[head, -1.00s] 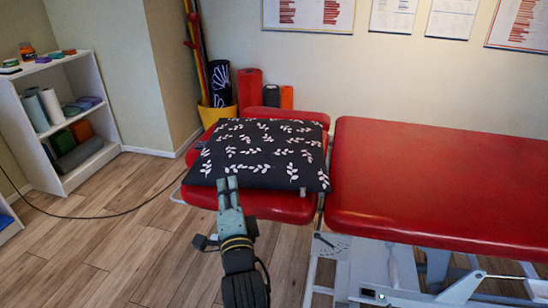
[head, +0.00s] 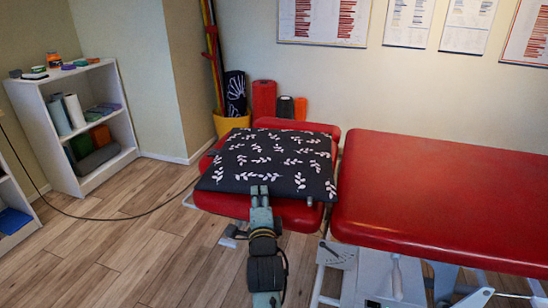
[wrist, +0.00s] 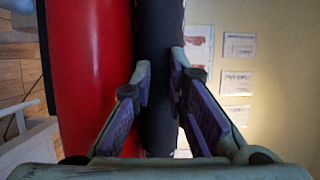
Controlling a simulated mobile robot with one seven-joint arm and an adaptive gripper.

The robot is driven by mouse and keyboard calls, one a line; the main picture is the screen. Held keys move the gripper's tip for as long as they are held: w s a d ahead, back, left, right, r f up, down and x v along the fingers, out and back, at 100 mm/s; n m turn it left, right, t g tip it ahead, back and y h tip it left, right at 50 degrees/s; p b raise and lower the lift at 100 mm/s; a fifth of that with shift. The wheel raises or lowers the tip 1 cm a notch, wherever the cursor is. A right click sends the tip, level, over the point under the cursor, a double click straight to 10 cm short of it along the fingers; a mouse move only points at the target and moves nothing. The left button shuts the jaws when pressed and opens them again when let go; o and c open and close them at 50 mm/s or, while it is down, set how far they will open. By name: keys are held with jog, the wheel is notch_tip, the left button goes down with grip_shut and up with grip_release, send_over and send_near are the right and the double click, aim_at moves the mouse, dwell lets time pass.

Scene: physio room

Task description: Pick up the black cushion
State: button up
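The black cushion (head: 272,161) with white leaf sprigs lies flat on the short red end section (head: 225,203) of the treatment table in the head view. My gripper (head: 260,190) is at the cushion's near edge. In the wrist view the cushion (wrist: 160,30) is a dark band seen edge-on, with the red padding (wrist: 90,60) close on its left. The fingers of my gripper (wrist: 159,72) are on its two broad sides, drawn in against it, with its edge between them. The underside of the cushion is mostly hidden; I cannot tell whether it is raised.
The long red table section (head: 440,190) stands to the right, across a narrow gap. A white shelf (head: 100,170) with rolls and blocks is at the left. A yellow pot (head: 230,124) and upright rolls (head: 264,98) stand behind. Wooden floor is clear at the left front.

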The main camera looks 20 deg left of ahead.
jog(key=shift+x, duration=1)
grip_shut()
jog(key=shift+r, duration=0.2)
